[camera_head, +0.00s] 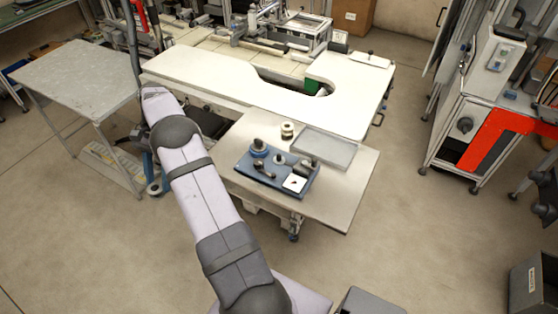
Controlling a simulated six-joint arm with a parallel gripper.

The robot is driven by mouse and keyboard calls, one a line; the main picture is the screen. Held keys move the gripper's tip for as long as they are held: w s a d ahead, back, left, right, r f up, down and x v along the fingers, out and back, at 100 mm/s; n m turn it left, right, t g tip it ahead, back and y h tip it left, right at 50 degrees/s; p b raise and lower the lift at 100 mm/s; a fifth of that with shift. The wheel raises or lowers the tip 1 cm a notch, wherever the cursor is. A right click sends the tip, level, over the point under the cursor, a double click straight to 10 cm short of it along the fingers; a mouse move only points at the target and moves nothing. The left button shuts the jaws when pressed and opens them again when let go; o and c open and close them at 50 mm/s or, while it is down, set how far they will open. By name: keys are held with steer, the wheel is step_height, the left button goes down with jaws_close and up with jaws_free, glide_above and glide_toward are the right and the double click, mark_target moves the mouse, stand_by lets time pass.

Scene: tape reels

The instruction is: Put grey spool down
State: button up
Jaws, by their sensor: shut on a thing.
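My arm (210,215) rises from the bottom edge toward the upper left. I cannot make out my gripper or its fingers, nor what it may hold. On the small table (345,200) lies a blue board (243,176). A grey-blue round spool-like piece (258,150) stands at the board's left back corner, and a smaller grey round piece (279,160) is beside it. A cream spool with a dark centre (287,131) stands on the table behind the board. I cannot tell for sure which piece is the grey spool.
A shallow grey tray (325,148) lies right of the cream spool. Dark parts (265,170) and a white square plate with a black mark (295,184) are on the board. A large white worktable (230,85) stands behind. The small table's right front is bare.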

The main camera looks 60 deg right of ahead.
steer(key=s+a+n+g+h+b, duration=0.1)
steer(key=s+a+n+g+h, duration=0.2)
steer(key=s+a+n, duration=0.65)
steer(key=s+d+r+n+b, duration=0.1)
steer(key=s+d+r+n, duration=0.1)
steer(key=d, duration=0.8)
steer(key=s+d+r+n+h, duration=0.1)
steer(key=s+d+r+n, duration=0.2)
steer(key=d, duration=0.7)
steer(key=s+d+r+n+h+b, duration=0.1)
steer(key=s+d+r+n, duration=0.1)
steer(key=s+d, duration=0.4)
steer(key=shift+d+r+g+b, duration=0.15)
steer(key=shift+d+g+b, duration=0.05)
steer(key=shift+d, duration=0.95)
steer(key=shift+d+r+g+b, duration=0.15)
steer(key=shift+d+g, duration=0.05)
steer(key=shift+d, duration=0.95)
steer(key=s+d+r+n+t+h, duration=0.1)
steer(key=s+d+r+n+h, duration=0.2)
steer(key=n, duration=0.7)
steer(key=shift+s+d+r+t, duration=0.2)
steer(key=shift+d+r+t, duration=0.35)
steer(key=shift+d, duration=0.7)
steer(key=shift+f+p, duration=1.25)
steer(key=shift+f, duration=3.6)
steer(key=shift+f, duration=0.65)
